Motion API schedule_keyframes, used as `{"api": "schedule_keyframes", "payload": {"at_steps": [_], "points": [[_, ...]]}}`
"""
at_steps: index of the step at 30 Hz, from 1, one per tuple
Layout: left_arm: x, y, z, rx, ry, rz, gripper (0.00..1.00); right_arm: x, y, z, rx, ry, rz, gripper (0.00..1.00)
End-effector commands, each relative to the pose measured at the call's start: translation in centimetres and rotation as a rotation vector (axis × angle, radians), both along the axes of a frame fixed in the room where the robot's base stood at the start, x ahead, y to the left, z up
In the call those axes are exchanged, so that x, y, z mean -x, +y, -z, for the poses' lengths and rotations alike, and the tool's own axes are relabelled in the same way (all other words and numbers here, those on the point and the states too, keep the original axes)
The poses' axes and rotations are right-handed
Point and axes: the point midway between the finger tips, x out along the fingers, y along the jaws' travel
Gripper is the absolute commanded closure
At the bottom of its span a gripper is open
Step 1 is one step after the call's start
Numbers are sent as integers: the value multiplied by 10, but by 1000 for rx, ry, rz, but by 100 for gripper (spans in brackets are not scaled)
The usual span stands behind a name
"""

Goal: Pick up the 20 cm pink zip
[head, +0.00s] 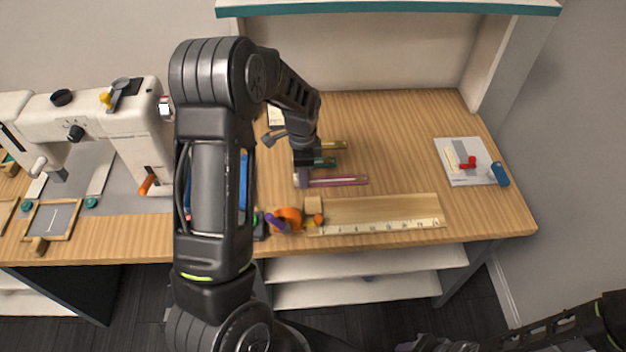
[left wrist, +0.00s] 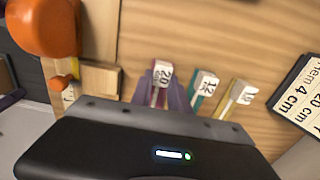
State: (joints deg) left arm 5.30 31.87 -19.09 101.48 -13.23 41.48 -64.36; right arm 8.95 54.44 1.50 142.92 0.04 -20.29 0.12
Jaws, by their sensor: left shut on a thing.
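The pink zip (head: 345,181) lies flat on the wooden table, running right from my left gripper (head: 302,180). In the left wrist view its white end tag (left wrist: 163,73) reads 20. The purple fingertips (left wrist: 172,96) of my left gripper stand on both sides of this tagged end, shut on it. The zip still looks level with the table; I cannot tell any lift. A teal zip (head: 326,162) and a yellow zip (head: 334,145) lie behind it; their tags (left wrist: 204,82) and (left wrist: 243,93) show in the left wrist view.
A ruler (head: 375,227) on a wooden board (head: 385,208) lies in front of the zips. A sewing machine (head: 130,125) stands left. The table's right middle is clear, before a grey board (head: 462,180).

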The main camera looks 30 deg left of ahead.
Motion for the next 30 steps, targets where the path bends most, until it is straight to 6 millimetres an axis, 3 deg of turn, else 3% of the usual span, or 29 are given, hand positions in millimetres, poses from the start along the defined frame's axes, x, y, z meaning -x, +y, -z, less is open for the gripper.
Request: {"api": "schedule_keyframes", "payload": {"at_steps": [14,30], "points": [[-1,0,-5,0,-1,0,100,0,0,1,0,0,0,64],[-1,0,-92,-1,-3,0,100,-1,1,11,-2,-4,-1,64]]}}
